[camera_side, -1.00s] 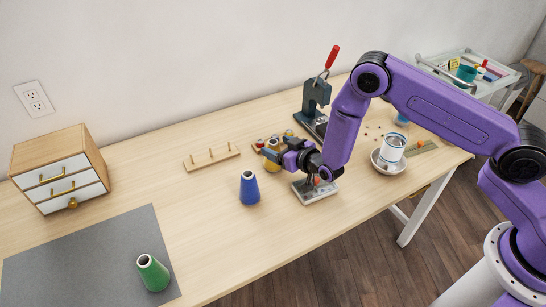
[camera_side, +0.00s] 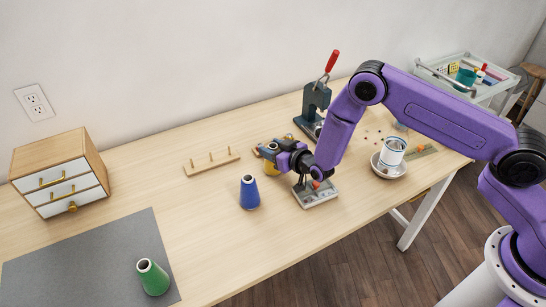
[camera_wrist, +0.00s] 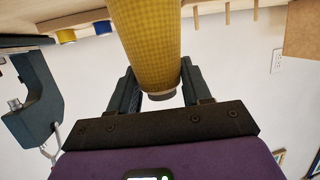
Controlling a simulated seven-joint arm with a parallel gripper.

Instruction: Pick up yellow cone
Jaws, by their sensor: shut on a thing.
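The yellow cone (camera_wrist: 152,45) fills the upper middle of the wrist view, with a dark end near my gripper (camera_wrist: 158,85). My gripper's two dark fingers are closed on its sides. In the side view, my gripper (camera_side: 268,152) is over the back half of the table, and only a small part of the yellow cone (camera_side: 271,168) shows beside it. The rest of the cone is hidden there. I cannot tell from the side view how far the cone is above the table.
A blue cone (camera_side: 249,192) stands in front of my gripper, and a green cone (camera_side: 153,278) on the grey mat (camera_side: 85,255). A wooden peg rack (camera_side: 211,162) lies left. A press (camera_side: 312,105), small metal device (camera_side: 320,196) and white cup (camera_side: 392,152) are right. The table's left-centre is clear.

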